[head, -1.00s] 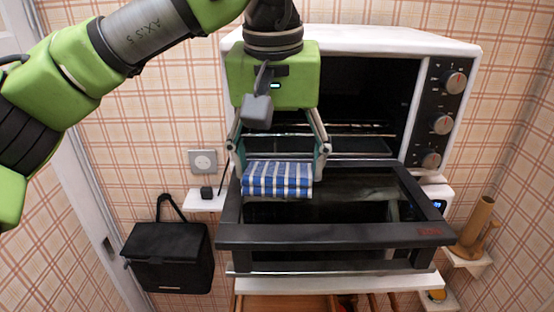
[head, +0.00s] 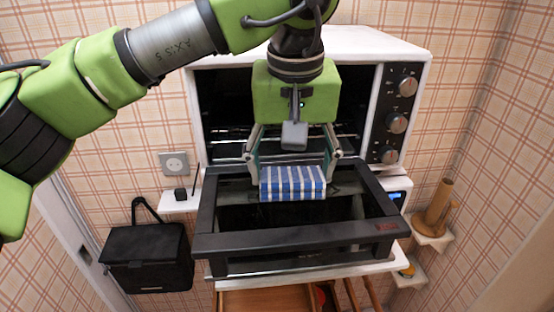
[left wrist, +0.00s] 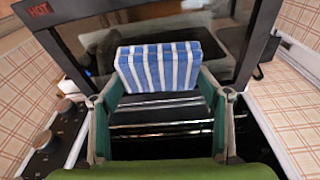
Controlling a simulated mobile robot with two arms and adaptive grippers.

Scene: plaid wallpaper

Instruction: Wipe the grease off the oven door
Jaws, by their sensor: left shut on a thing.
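The oven (head: 415,75) is white, with its door (head: 290,243) folded down open. The door has a dark frame around dark glass (head: 240,213). My left gripper (head: 293,168) is shut on a blue-and-white striped cloth pad (head: 292,184), over the inner part of the glass near the oven mouth. The pad also shows between the fingers in the left wrist view (left wrist: 158,68). I cannot tell whether it touches the glass. Paler patches show on the glass, but I cannot tell grease from reflections. My right gripper is not in view.
Three knobs (head: 397,123) line the oven's right side. A black bag (head: 147,258) hangs at the left, below a small white shelf (head: 180,202). A wooden holder (head: 437,208) stands on a shelf at the right. An open wooden drawer (head: 265,301) shows below the door.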

